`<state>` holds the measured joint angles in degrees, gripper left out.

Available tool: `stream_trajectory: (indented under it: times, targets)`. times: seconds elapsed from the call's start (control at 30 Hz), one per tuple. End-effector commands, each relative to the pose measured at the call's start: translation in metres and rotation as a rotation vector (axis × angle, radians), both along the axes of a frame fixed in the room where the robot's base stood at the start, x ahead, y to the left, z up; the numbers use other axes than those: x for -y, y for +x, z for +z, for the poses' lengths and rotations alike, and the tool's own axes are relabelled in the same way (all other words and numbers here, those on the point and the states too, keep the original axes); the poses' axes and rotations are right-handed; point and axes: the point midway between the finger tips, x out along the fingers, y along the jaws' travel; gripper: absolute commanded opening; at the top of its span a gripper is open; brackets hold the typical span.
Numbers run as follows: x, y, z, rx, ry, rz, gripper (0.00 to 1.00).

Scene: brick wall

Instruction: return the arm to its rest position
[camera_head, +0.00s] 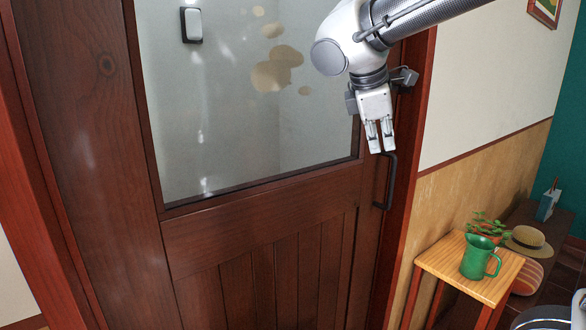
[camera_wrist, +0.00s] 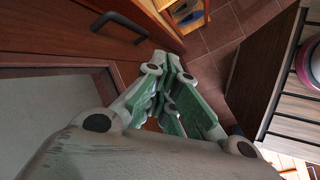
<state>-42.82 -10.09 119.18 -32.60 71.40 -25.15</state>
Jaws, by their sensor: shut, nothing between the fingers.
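My gripper (camera_head: 379,150) points down in front of the right part of a wooden door in the head view. Its fingers are shut with nothing between them. A dark door handle (camera_head: 386,182) shows just below and to the right of the fingertips; I cannot tell the exact gap in depth. In the wrist view my gripper (camera_wrist: 178,75) reaches away from the camera, and the handle (camera_wrist: 119,27) is at the upper left, apart from the fingers. My arm comes in from the top right of the head view.
The brown door (camera_head: 270,235) with a glass pane (camera_head: 230,120) fills the left and middle. At the lower right, a small wooden table (camera_head: 450,258) holds a green jug (camera_head: 479,256). A bench (camera_head: 556,245) bears a straw hat (camera_head: 528,241). Tiled floor (camera_wrist: 228,28) shows in the wrist view.

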Motion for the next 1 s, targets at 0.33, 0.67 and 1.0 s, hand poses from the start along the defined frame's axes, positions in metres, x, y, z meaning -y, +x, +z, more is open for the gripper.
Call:
stream_trajectory:
  times: [0.33,0.67,1.0]
  targets:
    - [0.132,-0.152,-0.109,0.079,0.752,-1.034,0.00]
    - [0.179,-0.183,-0.101,0.227,0.822,-1.216,0.00]
    - [0.179,-0.183,-0.100,0.225,0.820,-1.216,0.00]
